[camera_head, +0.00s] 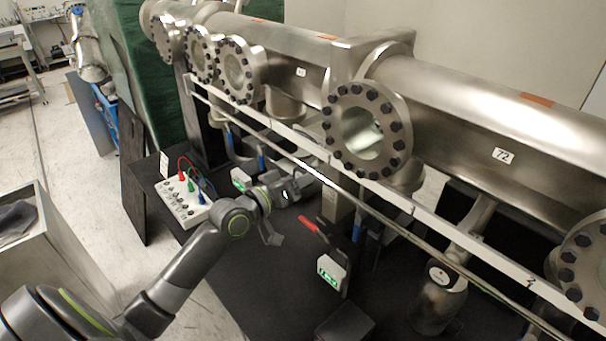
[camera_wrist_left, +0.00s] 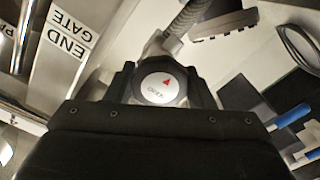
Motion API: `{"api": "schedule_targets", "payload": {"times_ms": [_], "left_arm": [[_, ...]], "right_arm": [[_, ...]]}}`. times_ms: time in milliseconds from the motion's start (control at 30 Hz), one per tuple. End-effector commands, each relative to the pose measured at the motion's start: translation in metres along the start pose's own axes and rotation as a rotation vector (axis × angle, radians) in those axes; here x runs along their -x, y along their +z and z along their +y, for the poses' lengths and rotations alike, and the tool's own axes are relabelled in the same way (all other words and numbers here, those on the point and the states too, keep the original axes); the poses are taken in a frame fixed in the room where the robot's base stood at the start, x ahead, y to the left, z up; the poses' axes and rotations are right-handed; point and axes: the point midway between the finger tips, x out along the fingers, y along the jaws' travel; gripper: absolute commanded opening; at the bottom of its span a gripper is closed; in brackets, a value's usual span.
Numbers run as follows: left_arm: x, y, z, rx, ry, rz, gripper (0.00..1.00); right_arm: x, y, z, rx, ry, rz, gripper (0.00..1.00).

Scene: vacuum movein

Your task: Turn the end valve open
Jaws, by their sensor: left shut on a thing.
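The end valve's round knob (camera_wrist_left: 160,88) shows in the left wrist view, with a white face, a red triangle mark and small dark lettering. A ribbed hose (camera_wrist_left: 186,29) rises behind it. A white label reading "END GATE" (camera_wrist_left: 67,36) is to its left. My left gripper (camera_wrist_left: 161,86) is shut on the knob, with one dark finger on each side. In the head view, my left gripper (camera_head: 298,187) reaches in under the long rail, and the knob it holds cannot be made out there. My right gripper is not in view.
Large steel pipes with bolted flanges (camera_head: 367,129) run above a long rail (camera_head: 420,212). A white box with coloured leads (camera_head: 185,203), a red-handled lever (camera_head: 308,224) and a green-display meter (camera_head: 332,271) are near my arm.

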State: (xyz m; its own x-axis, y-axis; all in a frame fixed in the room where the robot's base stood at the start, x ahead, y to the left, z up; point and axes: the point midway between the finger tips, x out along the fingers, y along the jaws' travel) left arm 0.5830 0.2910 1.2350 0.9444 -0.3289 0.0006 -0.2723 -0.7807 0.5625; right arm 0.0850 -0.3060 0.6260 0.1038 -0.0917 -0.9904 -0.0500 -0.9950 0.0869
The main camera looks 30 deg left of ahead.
Motion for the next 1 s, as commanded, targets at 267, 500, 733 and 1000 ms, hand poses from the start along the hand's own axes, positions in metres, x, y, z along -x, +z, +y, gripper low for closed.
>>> {"api": "schedule_targets", "payload": {"times_ms": [267, 500, 733, 1000], "left_arm": [[0.0003, 0.0018, -0.0012, 0.011, -0.002, -0.004, 0.26], [0.0002, 0.0016, -0.0010, 0.010, -0.002, -0.003, 0.64], [0.0001, 0.0008, -0.0004, 0.007, -0.001, -0.001, 0.70], [-0.0004, 0.0002, -0.0006, 0.006, -0.001, -0.001, 0.70]], "right_arm": [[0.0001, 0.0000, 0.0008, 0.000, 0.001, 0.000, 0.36], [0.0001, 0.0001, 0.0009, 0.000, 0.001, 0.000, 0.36], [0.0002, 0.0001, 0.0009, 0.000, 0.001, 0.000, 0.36], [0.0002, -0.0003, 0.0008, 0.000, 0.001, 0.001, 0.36]]}}
